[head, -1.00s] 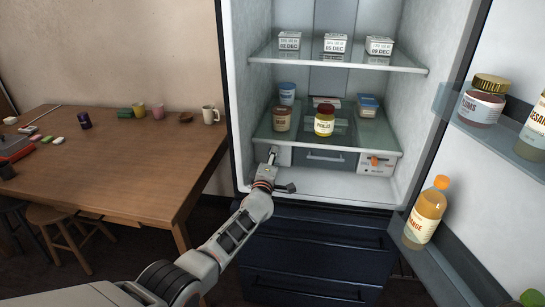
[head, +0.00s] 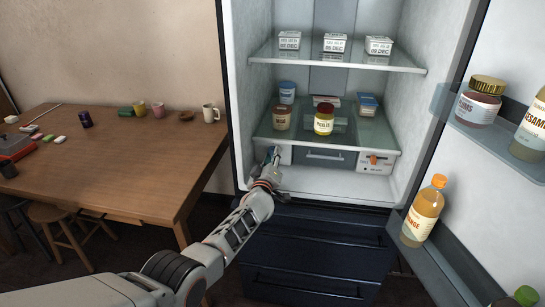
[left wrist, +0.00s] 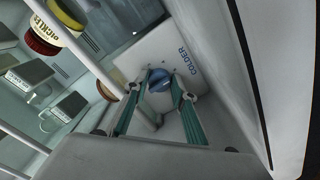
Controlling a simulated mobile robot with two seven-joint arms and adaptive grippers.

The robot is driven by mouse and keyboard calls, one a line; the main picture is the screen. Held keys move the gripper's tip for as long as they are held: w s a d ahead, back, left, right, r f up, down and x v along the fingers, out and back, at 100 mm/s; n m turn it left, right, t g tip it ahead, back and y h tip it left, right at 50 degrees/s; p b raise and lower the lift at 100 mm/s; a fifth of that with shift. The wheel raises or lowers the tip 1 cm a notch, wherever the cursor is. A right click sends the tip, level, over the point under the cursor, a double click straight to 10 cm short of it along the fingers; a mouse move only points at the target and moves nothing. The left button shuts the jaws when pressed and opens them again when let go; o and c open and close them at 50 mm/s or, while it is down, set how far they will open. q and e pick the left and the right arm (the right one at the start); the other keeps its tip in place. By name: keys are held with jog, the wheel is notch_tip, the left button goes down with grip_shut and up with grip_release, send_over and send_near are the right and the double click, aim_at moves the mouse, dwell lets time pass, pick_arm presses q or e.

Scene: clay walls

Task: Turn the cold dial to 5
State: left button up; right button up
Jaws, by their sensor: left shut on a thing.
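The blue cold dial (left wrist: 160,81) shows in the left wrist view on a pale panel, beside the word COLDER. My left gripper (left wrist: 161,86) is shut on it, with a teal-lined finger on either side. In the head view my left gripper (head: 273,156) reaches into the fridge at the left end of the space under the lower glass shelf, and hides the dial there. The dial's number marks and pointer cannot be read in these views. My right gripper is not in view.
An orange knob (head: 374,159) sits on a white panel at the right, past a grey drawer (head: 326,158). A pickle jar (head: 323,122) and other jars stand on the glass shelf above my gripper. The open door at right holds bottles. A wooden table (head: 120,175) stands left.

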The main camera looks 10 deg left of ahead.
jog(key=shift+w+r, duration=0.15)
pick_arm(q)
jog(key=o, duration=1.1)
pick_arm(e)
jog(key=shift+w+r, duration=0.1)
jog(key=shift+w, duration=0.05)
